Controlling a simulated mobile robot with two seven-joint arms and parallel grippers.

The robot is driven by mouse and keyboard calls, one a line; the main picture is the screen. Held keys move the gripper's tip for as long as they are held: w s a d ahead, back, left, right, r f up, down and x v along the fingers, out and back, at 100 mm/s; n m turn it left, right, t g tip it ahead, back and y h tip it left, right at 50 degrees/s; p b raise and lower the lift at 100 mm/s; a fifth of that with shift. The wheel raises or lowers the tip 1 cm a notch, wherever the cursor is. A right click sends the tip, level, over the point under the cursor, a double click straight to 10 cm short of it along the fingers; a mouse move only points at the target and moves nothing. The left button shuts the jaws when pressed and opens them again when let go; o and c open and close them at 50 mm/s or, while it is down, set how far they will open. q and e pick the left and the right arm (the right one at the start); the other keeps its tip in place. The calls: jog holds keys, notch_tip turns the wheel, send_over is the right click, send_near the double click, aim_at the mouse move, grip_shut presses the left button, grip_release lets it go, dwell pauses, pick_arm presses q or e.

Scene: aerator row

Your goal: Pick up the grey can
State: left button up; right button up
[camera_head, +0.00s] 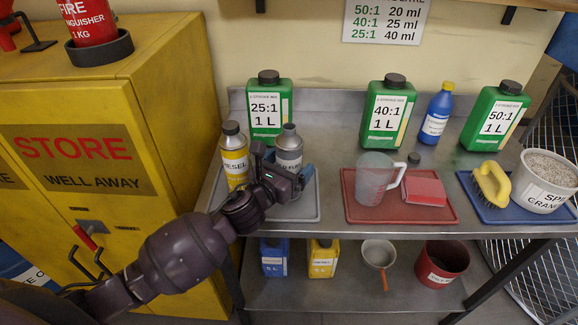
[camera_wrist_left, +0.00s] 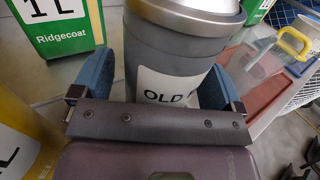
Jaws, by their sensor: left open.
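The grey can (camera_head: 289,146) stands upright on a grey tray at the left of the metal bench, with a silver shoulder and a white label, partly hidden by my gripper. In the left wrist view the grey can (camera_wrist_left: 182,50) fills the middle, its label reading "OLD" and the rest cut off. My left gripper (camera_head: 283,168) is open, its blue-padded fingers on either side of the can. I cannot tell whether the pads touch it. My right gripper is not in view.
A yellow diesel can (camera_head: 235,158) stands just left of the grey can. A green 25:1 bottle (camera_head: 268,112) stands behind. A red tray (camera_head: 357,211) with a clear jug (camera_head: 374,181) lies to the right. A yellow cabinet (camera_head: 165,110) borders the bench's left.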

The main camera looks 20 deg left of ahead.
pick_arm(q)
jog(key=c, duration=1.1)
jog(key=shift+o, duration=0.2)
jog(key=shift+r, duration=0.15)
